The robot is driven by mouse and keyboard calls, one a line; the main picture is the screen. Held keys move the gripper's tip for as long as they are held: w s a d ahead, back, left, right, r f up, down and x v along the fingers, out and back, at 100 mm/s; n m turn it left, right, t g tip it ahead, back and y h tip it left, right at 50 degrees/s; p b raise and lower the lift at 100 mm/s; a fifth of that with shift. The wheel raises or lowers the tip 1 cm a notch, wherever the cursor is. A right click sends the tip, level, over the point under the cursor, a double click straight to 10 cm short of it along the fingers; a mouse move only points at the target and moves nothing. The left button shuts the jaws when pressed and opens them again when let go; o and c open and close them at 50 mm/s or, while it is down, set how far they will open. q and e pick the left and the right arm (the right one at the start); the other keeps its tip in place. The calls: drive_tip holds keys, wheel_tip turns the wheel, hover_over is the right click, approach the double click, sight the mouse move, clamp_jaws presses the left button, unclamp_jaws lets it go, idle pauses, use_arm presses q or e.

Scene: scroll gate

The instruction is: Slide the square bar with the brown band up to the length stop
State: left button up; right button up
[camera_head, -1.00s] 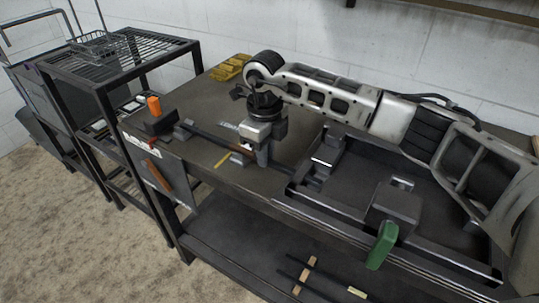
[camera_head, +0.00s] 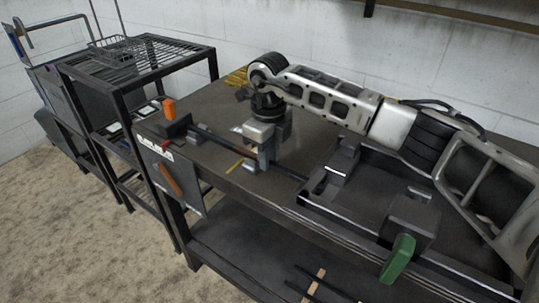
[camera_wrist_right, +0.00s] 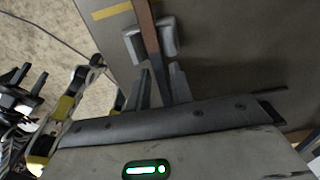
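The square bar (camera_head: 216,137) lies along the bench top, its brown band showing in the right wrist view (camera_wrist_right: 148,30). In the head view its left end is close to a dark block with an orange knob (camera_head: 168,108), which looks like the length stop; I cannot tell whether they touch. My right gripper (camera_head: 266,160) points down over the bar. In the right wrist view its fingers (camera_wrist_right: 158,82) sit on either side of the bar and appear closed on it. Grey guide blocks (camera_wrist_right: 170,37) flank the bar just ahead of the fingers. My left gripper is not in view.
A dark tray-like fixture with a green handle (camera_head: 398,258) stands right of the gripper. Yellow pieces (camera_head: 237,77) lie at the back of the bench. A black wire rack (camera_head: 140,55) stands left. More bars (camera_head: 310,285) lie on the lower shelf.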

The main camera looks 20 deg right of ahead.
drive_tip(key=shift+o, duration=1)
wheel_tip(320, 180, up, 16)
drive_tip(key=b, duration=0.1)
